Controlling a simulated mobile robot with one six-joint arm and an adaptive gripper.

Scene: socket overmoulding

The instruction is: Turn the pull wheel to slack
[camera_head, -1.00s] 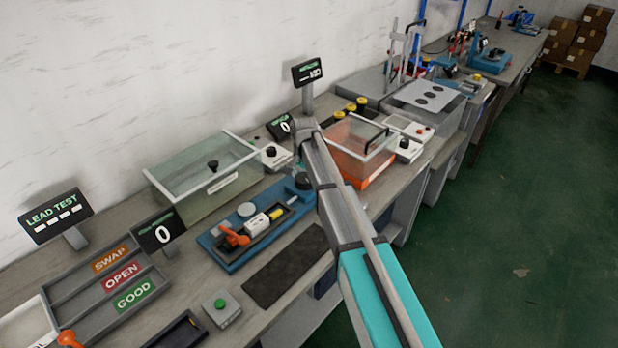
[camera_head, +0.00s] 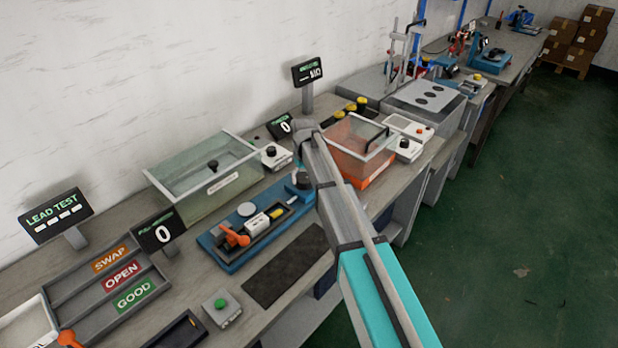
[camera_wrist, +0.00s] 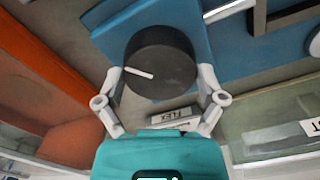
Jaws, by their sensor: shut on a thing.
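The pull wheel is a dark round knob (camera_wrist: 161,62) with a white pointer line, on a blue block, in the wrist view. Its pointer slants toward the upper left. In the head view the wheel (camera_head: 302,180) shows only partly, behind my arm, at the right end of the blue fixture (camera_head: 228,262). My gripper (camera_wrist: 162,84) is shut on the wheel, one finger on each side of it. A small plate reading "FLEX" (camera_wrist: 174,115) lies between the fingers and the gripper body. In the head view my arm hides most of the gripper.
An orange-based clear box (camera_head: 357,150) stands right of my arm. A clear lidded tank (camera_head: 190,185) stands behind the fixture. The fixture bears an orange clamp handle (camera_head: 234,238). A dark mat (camera_head: 285,268) lies in front, bare. A green button box (camera_head: 222,308) sits near the front edge.

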